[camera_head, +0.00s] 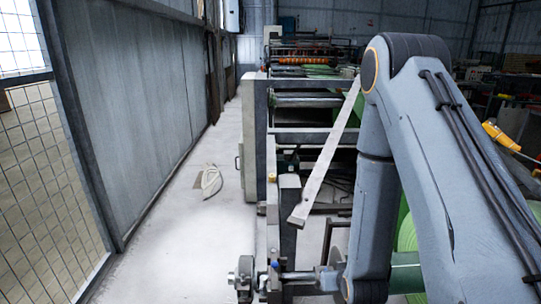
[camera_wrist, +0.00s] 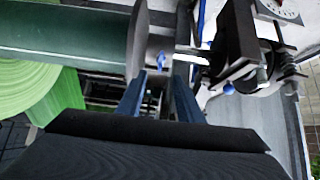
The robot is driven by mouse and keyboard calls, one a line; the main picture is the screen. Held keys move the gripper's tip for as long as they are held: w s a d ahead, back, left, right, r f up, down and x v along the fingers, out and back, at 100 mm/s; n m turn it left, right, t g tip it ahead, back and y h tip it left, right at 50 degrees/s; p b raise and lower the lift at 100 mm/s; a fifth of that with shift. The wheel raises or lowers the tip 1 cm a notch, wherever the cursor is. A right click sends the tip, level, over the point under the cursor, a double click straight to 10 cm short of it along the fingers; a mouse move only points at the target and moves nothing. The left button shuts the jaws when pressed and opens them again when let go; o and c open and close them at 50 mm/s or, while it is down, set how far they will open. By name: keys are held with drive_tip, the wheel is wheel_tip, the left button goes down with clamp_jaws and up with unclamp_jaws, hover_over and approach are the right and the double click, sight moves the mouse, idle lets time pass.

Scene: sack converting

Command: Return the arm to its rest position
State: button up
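My arm (camera_head: 375,190) rises at the right of the head view, bends at an elbow near the top, and its forearm hangs down to the lower edge. My gripper (camera_wrist: 160,82) shows in the wrist view as two dark blue fingers standing apart, with no object visibly held between them. It is over the end of a roll shaft (camera_wrist: 183,50). I cannot tell from these views whether the fingers touch anything. In the head view the gripper is not clearly visible.
A green roll (camera_wrist: 28,92) and a green cylinder (camera_wrist: 70,40) lie left of the fingers in the wrist view. A dark clamp bracket (camera_wrist: 240,50) stands close at right. A slanted metal bar (camera_head: 330,155) is beside my arm.

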drive_tip(key=s+r+g, duration=0.9)
drive_tip(key=s+r, duration=0.9)
drive_tip(key=r, duration=0.2)
drive_tip(key=shift+s+a, duration=0.35)
